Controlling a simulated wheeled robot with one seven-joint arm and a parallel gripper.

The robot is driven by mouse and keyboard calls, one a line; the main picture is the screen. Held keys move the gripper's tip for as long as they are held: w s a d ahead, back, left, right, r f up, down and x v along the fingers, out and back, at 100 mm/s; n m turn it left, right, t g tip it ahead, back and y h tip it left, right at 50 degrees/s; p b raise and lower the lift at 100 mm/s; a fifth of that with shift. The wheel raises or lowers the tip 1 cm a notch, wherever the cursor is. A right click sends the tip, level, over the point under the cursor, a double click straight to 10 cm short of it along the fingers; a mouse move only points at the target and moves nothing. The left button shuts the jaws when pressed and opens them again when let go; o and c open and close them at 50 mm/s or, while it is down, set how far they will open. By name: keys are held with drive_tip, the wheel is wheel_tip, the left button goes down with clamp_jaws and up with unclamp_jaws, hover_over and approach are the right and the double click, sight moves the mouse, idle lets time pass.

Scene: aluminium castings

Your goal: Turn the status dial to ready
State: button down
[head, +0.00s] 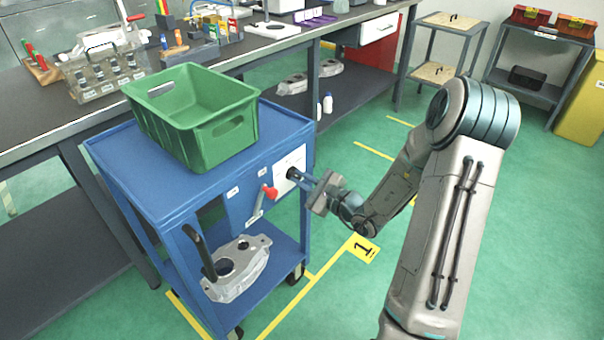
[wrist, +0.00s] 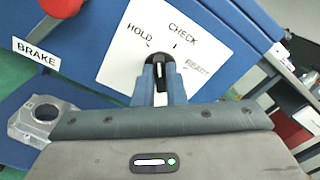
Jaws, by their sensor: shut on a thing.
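The status dial (wrist: 158,62) is a black knob on a white plate (wrist: 118,62) marked HOLD, CHECK and READY from left to right. The plate (head: 281,186) is fixed to the end of the blue cart. My gripper (wrist: 159,84) has its two fingers closed on either side of the dial. In the head view my gripper (head: 300,178) reaches the plate from the right. The fingers cover part of the knob, so its exact setting is hard to read; it stands roughly upright in the wrist view, below the CHECK mark.
The blue cart (head: 120,172) carries a green crate (head: 216,150) on top and a casting (head: 243,280) on its lower shelf. A red-knobbed brake lever (head: 269,192) sits close left of the plate. Green floor is open to the right.

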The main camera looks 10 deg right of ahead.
drive_tip(key=shift+w+d+m+p, duration=0.1)
drive_tip(key=shift+d+m+p, duration=0.05)
drive_tip(key=shift+m+p, duration=4.35)
drive_tip(key=shift+w+d+m+p, duration=0.1)
drive_tip(key=shift+d+m+p, duration=0.05)
drive_tip(key=shift+m+p, duration=4.3)
drive_tip(key=shift+f+m+b, duration=0.1)
drive_tip(key=shift+m+b, duration=0.55)
drive_tip(key=shift+m, duration=0.2)
drive_tip(key=c, duration=1.5)
unclamp_jaws()
drive_tip(key=shift+s, duration=0.1)
drive_tip(key=v, duration=1.3)
drive_tip(key=shift+s+d+b, duration=0.25)
drive_tip(key=shift+b, duration=0.05)
